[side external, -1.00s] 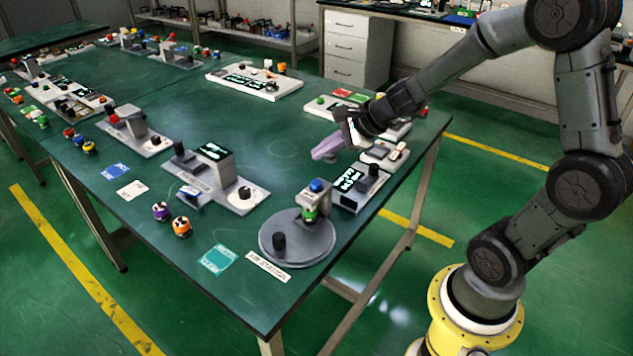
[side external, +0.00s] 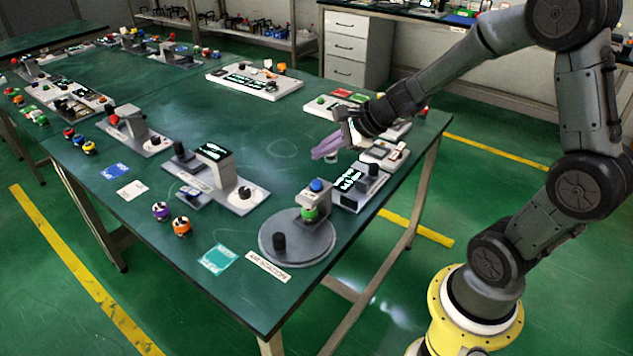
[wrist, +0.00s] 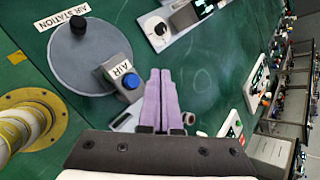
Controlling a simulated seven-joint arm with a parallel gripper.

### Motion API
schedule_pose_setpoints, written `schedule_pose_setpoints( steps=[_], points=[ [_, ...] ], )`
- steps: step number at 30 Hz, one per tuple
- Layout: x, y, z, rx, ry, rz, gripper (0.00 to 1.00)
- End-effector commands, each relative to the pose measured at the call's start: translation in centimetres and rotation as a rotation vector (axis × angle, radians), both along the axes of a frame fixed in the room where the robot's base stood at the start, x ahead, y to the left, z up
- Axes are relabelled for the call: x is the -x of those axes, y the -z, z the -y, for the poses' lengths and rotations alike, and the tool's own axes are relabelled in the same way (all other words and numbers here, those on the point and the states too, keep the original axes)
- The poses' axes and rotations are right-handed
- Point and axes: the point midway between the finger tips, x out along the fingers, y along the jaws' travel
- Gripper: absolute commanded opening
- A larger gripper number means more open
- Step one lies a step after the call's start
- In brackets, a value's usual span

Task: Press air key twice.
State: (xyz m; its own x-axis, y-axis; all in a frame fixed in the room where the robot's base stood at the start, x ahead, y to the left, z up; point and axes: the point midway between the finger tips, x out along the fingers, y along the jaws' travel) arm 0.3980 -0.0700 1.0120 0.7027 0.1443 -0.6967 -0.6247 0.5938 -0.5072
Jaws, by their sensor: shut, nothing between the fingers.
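The air key is a blue button (side external: 316,185) on top of a grey post, with a green part below it. It also shows in the wrist view as a blue button (wrist: 131,81) beside a white "AIR" label (wrist: 121,69). The post stands at the edge of a round grey base (side external: 305,247) labelled "AIR STATION" (side external: 268,266). My gripper (side external: 316,155) has lilac fingers. It is shut and empty, above the table and apart from the button. In the wrist view the fingers (wrist: 160,74) lie just right of the button.
A black knob (side external: 279,241) stands on the round base. A unit with a lit display (side external: 349,180) and a dark knob sits behind the post. A grey device with a display (side external: 214,152) stands to the left. Open table lies farther back.

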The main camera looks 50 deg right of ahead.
Motion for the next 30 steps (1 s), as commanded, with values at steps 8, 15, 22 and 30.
schedule_pose_setpoints(
  steps=[8, 15, 22, 30],
  points=[
    [0.0, 0.0, 0.0, -0.003, 0.003, -0.001, 0.0],
    [0.3, -1.7, -0.2, -0.029, 0.019, -0.015, 0.0],
    [0.1, -3.7, -0.1, -0.003, 0.002, -0.004, 0.0],
    [0.0, -3.8, 0.0, 0.0, 0.0, 0.0, 0.0]
  ],
)
